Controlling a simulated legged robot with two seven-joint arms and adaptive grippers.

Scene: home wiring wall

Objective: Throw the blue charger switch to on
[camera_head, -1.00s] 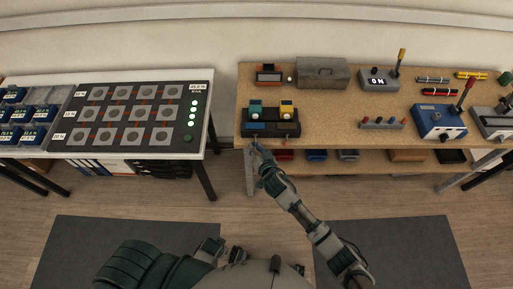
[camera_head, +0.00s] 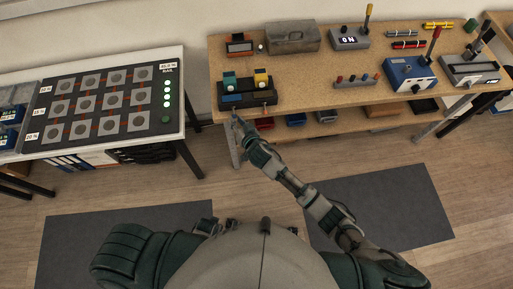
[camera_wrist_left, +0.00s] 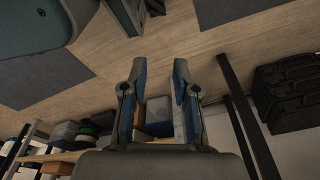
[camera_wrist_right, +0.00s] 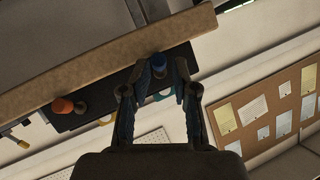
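A black double charger (camera_head: 247,99) sits at the table's left front, with a teal block (camera_head: 229,79) and a yellow block (camera_head: 261,77) at its back. In the right wrist view, a blue-capped switch (camera_wrist_right: 159,62) and an orange-capped one (camera_wrist_right: 62,105) stick out of the black unit. My right gripper (camera_head: 236,118) is at the front edge, below the charger's left half. Its fingers are apart, and the blue cap shows between the tips; I cannot tell whether they touch it. My left gripper (camera_wrist_left: 160,75) is open and empty above the floor; the head view does not show it clearly.
Behind and right on the wooden table (camera_head: 310,75) stand a grey toolbox (camera_head: 293,37), an ON-display box with a yellow lever (camera_head: 348,39) and a blue box with a red lever (camera_head: 410,73). A panel table (camera_head: 100,105) stands left, with a floor gap between.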

